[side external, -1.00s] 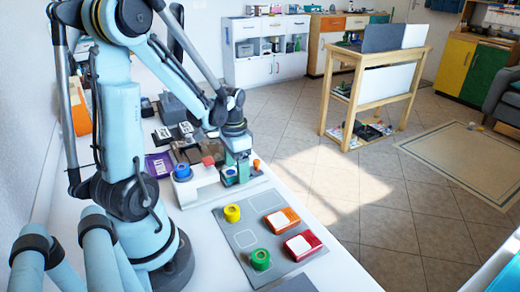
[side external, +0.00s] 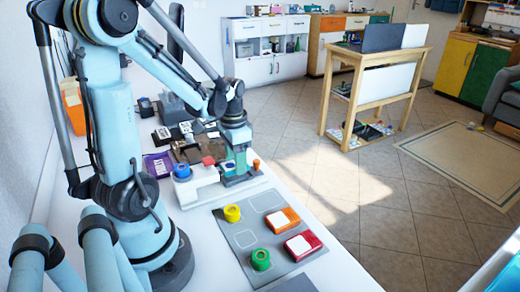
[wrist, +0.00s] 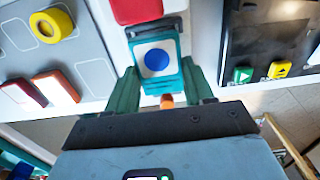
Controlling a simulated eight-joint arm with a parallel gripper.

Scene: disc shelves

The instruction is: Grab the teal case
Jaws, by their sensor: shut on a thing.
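The teal case (wrist: 165,80) shows in the wrist view, between the two teal fingers of my gripper (wrist: 160,84). It has a pale face with a blue disc (wrist: 156,60) on it. My gripper is shut on the case, one finger at each side. In the side external view, my gripper (side external: 238,168) is low at the right end of the white stand, and the case is mostly hidden there by the fingers.
A grey mat (side external: 245,239) holds a yellow ring (side external: 232,213), a green ring (side external: 260,260), an orange case (side external: 283,220) and a red case (side external: 302,246). A blue ring (side external: 181,171) sits on the white stand (side external: 190,195). Dark items crowd the table behind.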

